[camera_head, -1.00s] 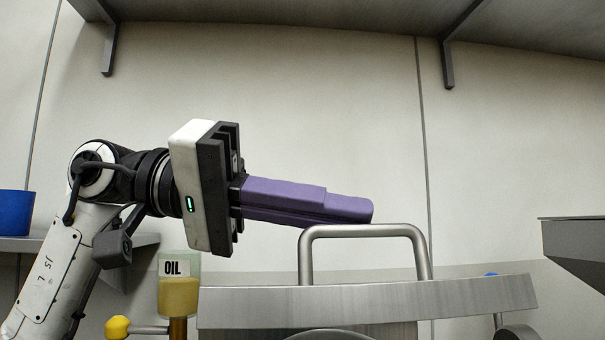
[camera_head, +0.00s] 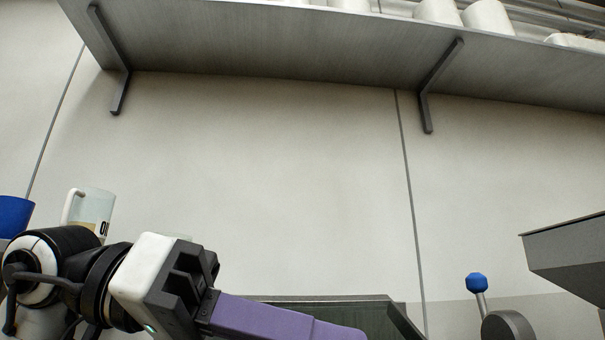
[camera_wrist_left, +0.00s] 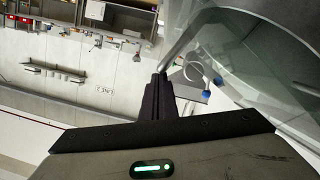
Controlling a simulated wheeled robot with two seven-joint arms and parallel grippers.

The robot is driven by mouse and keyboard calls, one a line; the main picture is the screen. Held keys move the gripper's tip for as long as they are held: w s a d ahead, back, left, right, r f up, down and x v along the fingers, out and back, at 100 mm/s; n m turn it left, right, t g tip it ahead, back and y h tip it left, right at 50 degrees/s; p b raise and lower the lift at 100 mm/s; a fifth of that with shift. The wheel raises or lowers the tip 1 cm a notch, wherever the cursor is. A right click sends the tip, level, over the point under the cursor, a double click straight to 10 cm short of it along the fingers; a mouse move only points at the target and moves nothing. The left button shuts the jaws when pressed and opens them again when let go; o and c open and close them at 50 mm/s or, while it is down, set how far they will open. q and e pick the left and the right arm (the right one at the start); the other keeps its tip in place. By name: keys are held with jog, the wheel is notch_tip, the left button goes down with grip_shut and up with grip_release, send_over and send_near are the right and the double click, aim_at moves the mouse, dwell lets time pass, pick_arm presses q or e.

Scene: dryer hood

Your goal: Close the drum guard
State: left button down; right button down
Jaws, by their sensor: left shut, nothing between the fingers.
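My left gripper (camera_head: 350,333) is low in the head view. Its purple fingers are shut and empty, pointing right and down to the bottom edge. In the left wrist view the shut fingers (camera_wrist_left: 160,82) appear as a dark block. A dark-rimmed edge (camera_head: 345,300) shows behind the fingers; I cannot tell whether it belongs to the guard or the drum. A clear curved panel (camera_wrist_left: 240,65) fills the upper right of the wrist view, beside the fingers; contact is unclear. The guard's bar handle is not in the head view. My right gripper is not in view.
A blue-topped lever (camera_head: 478,285) and a grey hopper (camera_head: 570,255) stand at right. An oil jug (camera_head: 92,210) and a blue cup (camera_head: 14,215) are at left. A shelf (camera_head: 270,40) runs overhead. The wall area between is open.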

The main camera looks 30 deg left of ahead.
pick_arm(q)
jog(key=shift+f, duration=0.4)
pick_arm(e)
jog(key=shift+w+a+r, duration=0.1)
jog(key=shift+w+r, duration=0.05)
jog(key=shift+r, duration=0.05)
pick_arm(q)
jog(key=shift+f, duration=0.1)
